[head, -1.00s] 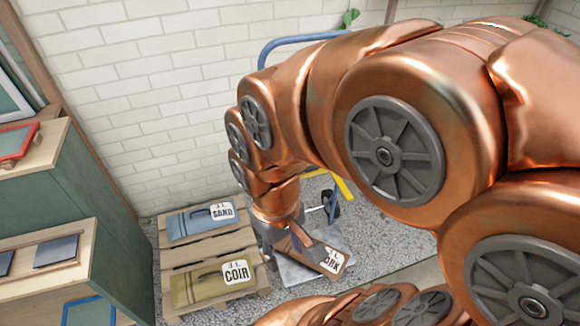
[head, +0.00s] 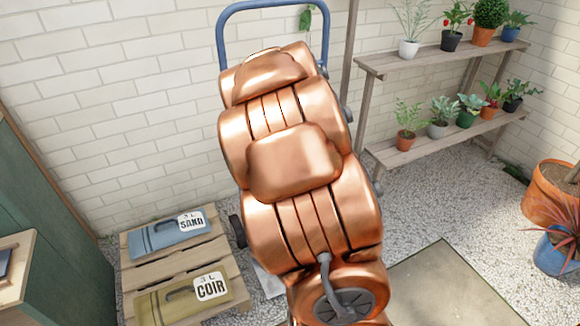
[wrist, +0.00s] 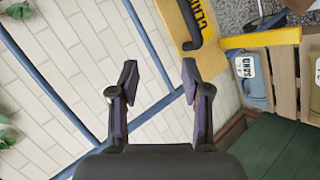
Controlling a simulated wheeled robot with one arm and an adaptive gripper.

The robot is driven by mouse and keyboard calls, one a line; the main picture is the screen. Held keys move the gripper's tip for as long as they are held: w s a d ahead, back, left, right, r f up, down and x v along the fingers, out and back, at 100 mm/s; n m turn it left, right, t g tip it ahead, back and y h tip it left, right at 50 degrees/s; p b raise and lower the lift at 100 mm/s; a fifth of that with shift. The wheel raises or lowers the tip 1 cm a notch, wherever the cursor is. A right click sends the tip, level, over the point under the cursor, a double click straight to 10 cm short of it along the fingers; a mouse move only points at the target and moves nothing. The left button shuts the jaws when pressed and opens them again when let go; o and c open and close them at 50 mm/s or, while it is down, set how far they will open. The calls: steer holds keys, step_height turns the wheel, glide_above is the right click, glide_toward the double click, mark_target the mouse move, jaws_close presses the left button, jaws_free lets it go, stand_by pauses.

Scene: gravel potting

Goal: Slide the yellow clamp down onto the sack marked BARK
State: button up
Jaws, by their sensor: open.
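In the head view my copper arm hides the gripper, the clamp and the BARK sack. I cannot make out the BARK sack in the wrist view.
The blue hand truck frame (head: 224,40) rises behind my arm. SAND (head: 160,236) and COIR (head: 175,303) sacks lie on a wooden pallet (head: 128,262) at left. Plant shelves (head: 400,62) stand along the right wall. Gravel (head: 415,205) right of my arm is clear.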

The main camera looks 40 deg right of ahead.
steer(key=w+d+f+n+t+y+b, duration=0.1)
steer(key=d+f+n+t+b, duration=0.25)
steer(key=f, duration=0.35)
steer(key=w+d+f+n+t+y+b, duration=0.1)
steer(key=d+f+n+t+b, duration=0.2)
steer(key=f+b, duration=0.3)
steer(key=shift+g, duration=0.25)
steer(key=shift+f+x, duration=0.2)
steer(key=shift+x, duration=3.55)
steer(key=shift+s, duration=0.1)
jaws_close()
